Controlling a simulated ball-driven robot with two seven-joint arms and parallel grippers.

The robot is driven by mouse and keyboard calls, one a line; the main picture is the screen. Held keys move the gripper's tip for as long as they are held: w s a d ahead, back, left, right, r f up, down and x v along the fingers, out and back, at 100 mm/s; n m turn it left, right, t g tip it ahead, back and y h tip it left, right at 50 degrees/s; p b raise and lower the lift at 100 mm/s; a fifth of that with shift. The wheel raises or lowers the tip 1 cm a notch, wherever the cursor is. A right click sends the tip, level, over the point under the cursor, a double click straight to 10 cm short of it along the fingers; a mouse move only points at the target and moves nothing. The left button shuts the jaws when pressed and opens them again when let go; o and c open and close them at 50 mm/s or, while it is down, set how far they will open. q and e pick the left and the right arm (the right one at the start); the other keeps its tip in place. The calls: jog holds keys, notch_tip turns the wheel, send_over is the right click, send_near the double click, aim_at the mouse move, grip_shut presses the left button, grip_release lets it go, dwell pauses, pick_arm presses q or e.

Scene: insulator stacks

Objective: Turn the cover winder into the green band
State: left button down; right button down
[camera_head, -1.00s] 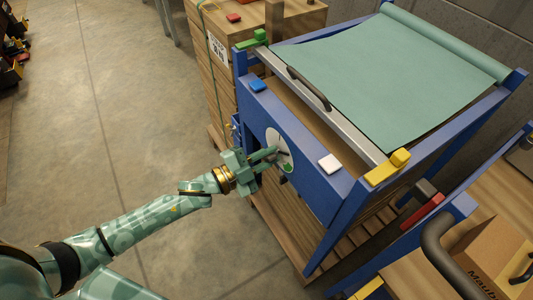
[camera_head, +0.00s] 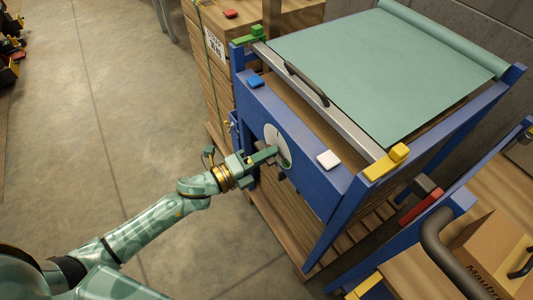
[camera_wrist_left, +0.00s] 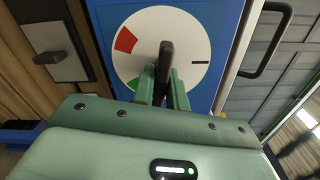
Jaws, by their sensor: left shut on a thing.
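The cover winder is a dark knob (camera_wrist_left: 165,62) in front of a white round dial (camera_head: 283,135) on the blue front panel of a frame. In the left wrist view the dial (camera_wrist_left: 190,40) has a red band (camera_wrist_left: 126,40) at upper left, a black mark (camera_wrist_left: 200,62) at right and a green band (camera_wrist_left: 146,82) at lower left, partly hidden by the gripper. My left gripper (camera_head: 270,155) is shut on the knob, one finger on each side. Where the knob points is hard to tell. My right gripper is not in view.
A green cover (camera_head: 380,75) lies over the blue frame (camera_head: 300,145), with a metal bar (camera_head: 318,98) and black handle along its front edge. Blue, white and yellow blocks sit on the frame. Stacked wood stands behind; open floor (camera_head: 130,120) lies left.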

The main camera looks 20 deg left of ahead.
pick_arm(q)
jog(key=shift+f+m+b, duration=0.25)
jog(key=shift+m+b, duration=0.05)
jog(key=shift+m, duration=1.2)
jog(key=c, duration=1.4)
grip_release()
jog(key=shift+r, duration=0.1)
jog(key=p+v, duration=0.2)
jog(key=v, duration=1.4)
jog(key=shift+a, duration=0.15)
